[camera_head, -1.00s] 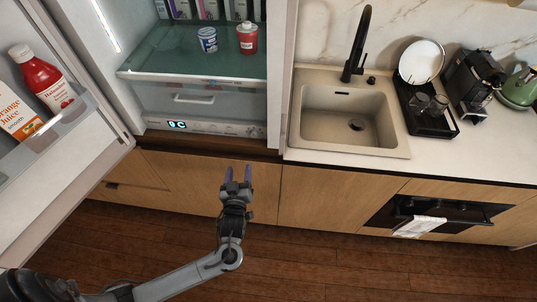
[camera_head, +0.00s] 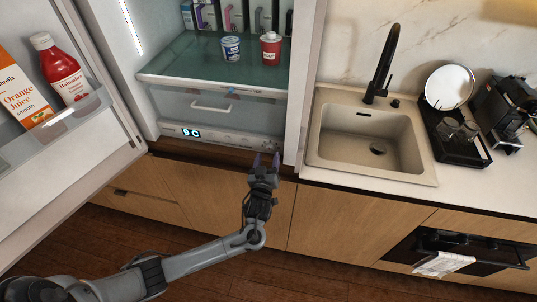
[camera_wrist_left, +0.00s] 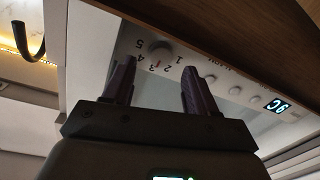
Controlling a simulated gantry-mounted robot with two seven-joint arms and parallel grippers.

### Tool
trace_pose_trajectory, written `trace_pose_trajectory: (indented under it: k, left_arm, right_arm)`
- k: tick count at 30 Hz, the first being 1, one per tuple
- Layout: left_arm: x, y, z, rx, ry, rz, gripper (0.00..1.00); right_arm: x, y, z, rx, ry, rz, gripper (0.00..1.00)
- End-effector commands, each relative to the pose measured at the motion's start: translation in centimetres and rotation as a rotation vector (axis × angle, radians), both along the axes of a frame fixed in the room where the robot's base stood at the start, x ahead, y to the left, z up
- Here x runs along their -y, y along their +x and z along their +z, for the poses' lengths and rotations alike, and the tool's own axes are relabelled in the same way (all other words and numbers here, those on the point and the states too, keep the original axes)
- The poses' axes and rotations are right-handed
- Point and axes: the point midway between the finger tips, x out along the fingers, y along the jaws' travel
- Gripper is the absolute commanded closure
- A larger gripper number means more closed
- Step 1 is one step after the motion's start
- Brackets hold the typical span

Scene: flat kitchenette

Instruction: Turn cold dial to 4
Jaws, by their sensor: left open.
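The cold dial (camera_wrist_left: 160,49) is a round pale knob with numbers from 1 to 5 around it. It sits at the right end of the white control panel (camera_head: 225,138) low in the open fridge. In the left wrist view the panel appears upside down. The panel's display (camera_head: 191,133) reads 9C. My left gripper (camera_head: 265,162) is open and empty, just in front of and below the panel's right end. In the wrist view its two purple fingers (camera_wrist_left: 157,64) point toward the dial, one on each side in the picture. I cannot tell any contact. My right gripper is not in view.
The fridge door (camera_head: 105,125) stands open at the left, holding a juice carton (camera_head: 22,90) and a ketchup bottle (camera_head: 60,68). A drawer (camera_head: 215,108) is above the panel. The sink counter (camera_head: 318,176) is to the right. A wooden edge (camera_wrist_left: 235,30) borders the panel.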

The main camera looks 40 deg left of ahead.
Motion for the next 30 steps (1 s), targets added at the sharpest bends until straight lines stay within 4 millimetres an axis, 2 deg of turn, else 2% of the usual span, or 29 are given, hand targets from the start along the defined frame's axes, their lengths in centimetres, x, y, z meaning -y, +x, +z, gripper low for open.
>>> trace_pose_trajectory:
  k: [6,19,30]
  left_arm:
    - [-1.2,1.9,0.0,0.000,0.002,0.000,0.43]
    - [-1.5,2.5,0.0,0.000,0.000,0.000,0.43]
    - [-1.5,2.4,0.0,0.000,0.000,0.000,0.99]
  right_arm:
    - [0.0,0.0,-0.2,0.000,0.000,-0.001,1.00]
    - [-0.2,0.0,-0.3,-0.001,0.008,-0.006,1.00]
    - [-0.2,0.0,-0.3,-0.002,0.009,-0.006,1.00]
